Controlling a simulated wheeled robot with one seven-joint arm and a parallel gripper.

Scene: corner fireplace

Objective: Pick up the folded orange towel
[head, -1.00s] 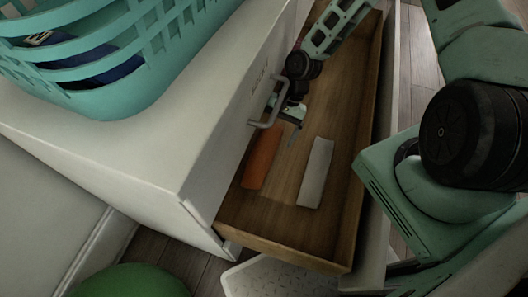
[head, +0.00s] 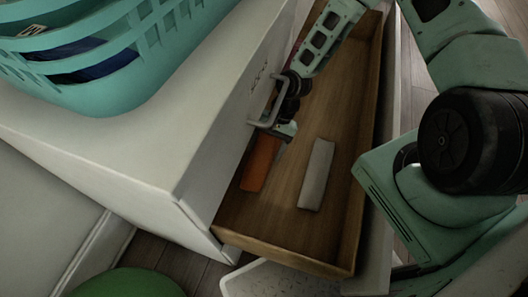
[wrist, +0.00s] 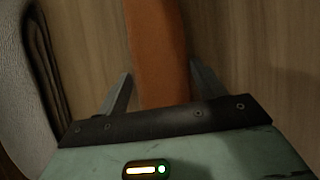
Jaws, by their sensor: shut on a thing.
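The folded orange towel (head: 260,165) lies in the open wooden drawer (head: 285,228), close to the drawer's front. In the head view my gripper (head: 282,140) reaches down over the towel's far end. In the wrist view the towel (wrist: 160,45) runs between the two fingers of my gripper (wrist: 161,75), one on each side. My gripper is shut on the towel, which still lies on the drawer floor. The towel's far end is partly hidden by my gripper in the head view.
A folded white towel (head: 316,175) lies in the drawer to the right. The drawer handle (head: 266,112) is close beside my gripper. A teal basket (head: 110,85) stands on the white cabinet (head: 150,150). A green round object (head: 125,284) is at the lower left.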

